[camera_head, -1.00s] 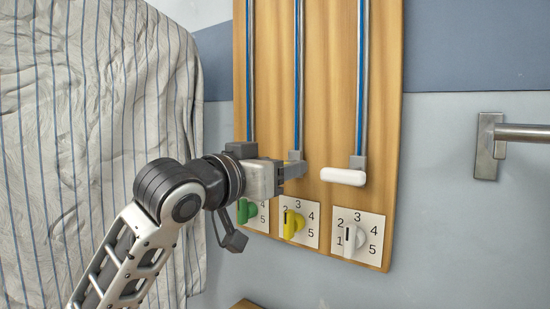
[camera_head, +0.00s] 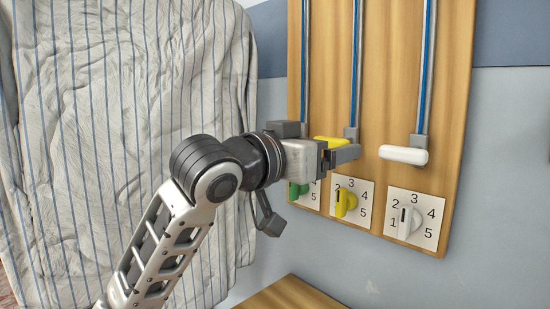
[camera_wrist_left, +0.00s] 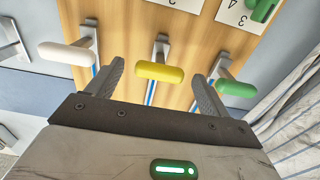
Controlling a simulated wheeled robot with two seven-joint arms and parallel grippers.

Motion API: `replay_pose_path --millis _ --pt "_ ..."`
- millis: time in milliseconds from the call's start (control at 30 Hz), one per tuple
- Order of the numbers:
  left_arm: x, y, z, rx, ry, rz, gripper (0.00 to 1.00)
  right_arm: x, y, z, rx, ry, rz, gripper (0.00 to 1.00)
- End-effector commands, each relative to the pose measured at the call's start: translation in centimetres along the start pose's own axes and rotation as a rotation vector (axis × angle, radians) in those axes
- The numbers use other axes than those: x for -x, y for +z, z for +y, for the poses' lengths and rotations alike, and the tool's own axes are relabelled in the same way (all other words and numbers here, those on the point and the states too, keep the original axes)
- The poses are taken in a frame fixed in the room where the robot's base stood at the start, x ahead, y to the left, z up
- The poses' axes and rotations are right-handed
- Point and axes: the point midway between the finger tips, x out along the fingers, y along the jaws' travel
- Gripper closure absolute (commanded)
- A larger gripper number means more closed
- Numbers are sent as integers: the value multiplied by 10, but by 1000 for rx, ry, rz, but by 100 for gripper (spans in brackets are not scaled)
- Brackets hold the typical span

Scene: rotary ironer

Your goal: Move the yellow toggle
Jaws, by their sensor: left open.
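The yellow toggle (camera_head: 330,141) is a rounded bar on the middle blue-striped rail of a wooden board. In the head view only part of it shows above my left gripper (camera_head: 345,154), which hides the rest. In the left wrist view the whole yellow toggle (camera_wrist_left: 160,72) lies crosswise between the two spread fingers of my left gripper (camera_wrist_left: 158,74). The gripper is open, with a gap on both sides of the toggle. I cannot tell how deep the toggle sits between the fingers. My right gripper is not in view.
A white toggle (camera_head: 404,155) is on the right rail, and a green toggle (camera_wrist_left: 236,88) is beside the other finger. Below are numbered dials: green (camera_head: 297,190), yellow (camera_head: 345,202) and white (camera_head: 408,222). Striped cloth (camera_head: 110,110) hangs at left.

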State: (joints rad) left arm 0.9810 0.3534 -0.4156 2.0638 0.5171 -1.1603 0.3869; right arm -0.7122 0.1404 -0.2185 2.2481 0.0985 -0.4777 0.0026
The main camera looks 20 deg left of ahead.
Motion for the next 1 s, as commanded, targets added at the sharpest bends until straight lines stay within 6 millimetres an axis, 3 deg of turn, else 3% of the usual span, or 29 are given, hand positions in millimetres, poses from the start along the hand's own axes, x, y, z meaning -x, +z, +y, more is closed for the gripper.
replay_pose_path --millis 300,500,700,1000 --pt "79 1 0 -5 -2 -1 20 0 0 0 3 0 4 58" --pt "114 1 0 -2 -1 -4 20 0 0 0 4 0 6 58" --pt "128 2 0 0 0 -5 20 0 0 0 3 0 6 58" --pt "129 1 0 0 1 -5 20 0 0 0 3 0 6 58"
